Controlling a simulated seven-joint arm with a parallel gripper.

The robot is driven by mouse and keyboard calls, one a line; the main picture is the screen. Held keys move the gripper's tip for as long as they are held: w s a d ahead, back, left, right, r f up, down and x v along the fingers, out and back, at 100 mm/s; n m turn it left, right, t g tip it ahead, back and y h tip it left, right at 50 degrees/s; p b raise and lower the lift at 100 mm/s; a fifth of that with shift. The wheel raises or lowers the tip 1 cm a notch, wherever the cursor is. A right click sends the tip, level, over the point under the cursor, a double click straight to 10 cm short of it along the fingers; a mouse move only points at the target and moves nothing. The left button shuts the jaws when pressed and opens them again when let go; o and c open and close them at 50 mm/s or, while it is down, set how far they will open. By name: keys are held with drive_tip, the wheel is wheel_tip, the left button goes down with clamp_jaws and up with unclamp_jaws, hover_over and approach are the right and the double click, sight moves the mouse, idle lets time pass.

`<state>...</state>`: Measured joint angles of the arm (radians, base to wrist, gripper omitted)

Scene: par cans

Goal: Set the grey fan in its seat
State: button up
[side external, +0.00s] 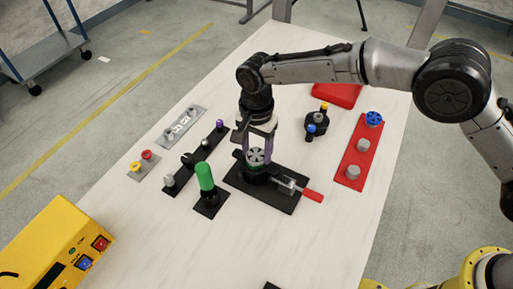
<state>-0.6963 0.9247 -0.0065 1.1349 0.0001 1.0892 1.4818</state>
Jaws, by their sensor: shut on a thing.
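The grey fan (256,156) is a small round part with dark slots, near the middle of the table in the side external view. It is at the top of a round black seat (254,174) on a black base plate (283,202). My gripper (258,150) points down over the seat, its purplish fingers on either side of the fan and shut on it. I cannot tell whether the fan rests in the seat or is held just above it. A clamp with a red handle (312,195) lies on the same plate, to the right of the seat.
A green cylinder (205,178) stands close on the left, near a black strip (190,165) with pegs. To the right are a black holder (316,123) with blue and yellow knobs and a red plate (345,160) with a blue fan (374,118). The table front is mostly clear.

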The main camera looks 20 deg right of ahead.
drive_tip(key=shift+f, duration=0.15)
idle(0.5)
drive_tip(key=o, duration=1)
drive_tip(key=o, duration=0.5)
wheel_tip(320, 180, up, 14)
drive_tip(key=shift+f, duration=0.1)
